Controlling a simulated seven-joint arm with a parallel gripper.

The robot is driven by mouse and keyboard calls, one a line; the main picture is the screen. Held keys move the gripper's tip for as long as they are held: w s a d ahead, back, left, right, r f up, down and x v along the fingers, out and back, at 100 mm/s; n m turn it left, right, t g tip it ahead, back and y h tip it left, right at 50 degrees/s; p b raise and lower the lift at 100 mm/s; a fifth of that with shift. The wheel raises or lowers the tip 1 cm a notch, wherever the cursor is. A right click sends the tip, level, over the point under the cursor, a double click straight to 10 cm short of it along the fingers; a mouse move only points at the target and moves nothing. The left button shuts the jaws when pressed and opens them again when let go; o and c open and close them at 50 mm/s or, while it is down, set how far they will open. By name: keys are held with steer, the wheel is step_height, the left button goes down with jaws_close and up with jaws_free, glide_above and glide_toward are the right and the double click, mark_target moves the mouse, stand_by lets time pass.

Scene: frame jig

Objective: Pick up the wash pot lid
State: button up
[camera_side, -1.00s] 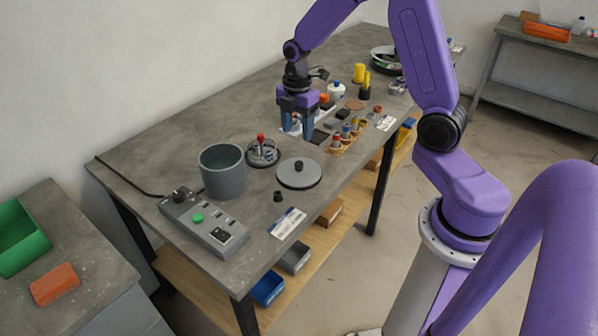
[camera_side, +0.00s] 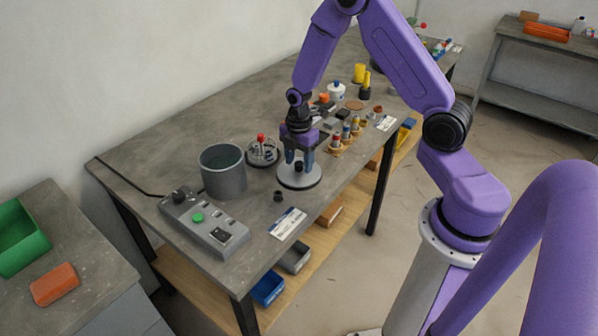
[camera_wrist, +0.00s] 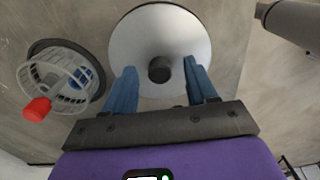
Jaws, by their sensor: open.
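The wash pot lid (camera_side: 305,182) is a flat grey disc with a dark knob, lying on the grey workbench. In the wrist view the lid (camera_wrist: 140,45) shows with its knob (camera_wrist: 160,69) at the middle. My gripper (camera_side: 299,166) is right over the lid, pointing down, with the knob between its fingers. In the wrist view my open gripper (camera_wrist: 160,82) has blue fingers on either side of the knob, with gaps between. The grey wash pot (camera_side: 223,173) stands open on the bench, left of the lid.
A round basket with a red knob (camera_side: 262,152) stands just behind the lid; it also shows in the wrist view (camera_wrist: 60,82). A control box (camera_side: 205,222) is at the front left. A small dark cap (camera_side: 278,196) and a label card (camera_side: 288,223) lie nearby. Small bottles (camera_side: 345,132) stand to the right.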

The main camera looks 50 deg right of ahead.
mark_target(299, 163)
steer(key=shift+f, duration=0.15)
jaws_close()
steer(key=shift+r, duration=0.65)
step_height(299, 163, up, 2)
steer(key=shift+r, duration=0.1)
steer(key=s+a+r, duration=0.2)
steer(key=s+r, duration=0.9)
steer(key=s, duration=0.2)
steer(key=shift+s+a, duration=0.2)
steer(key=shift+s, duration=0.2)
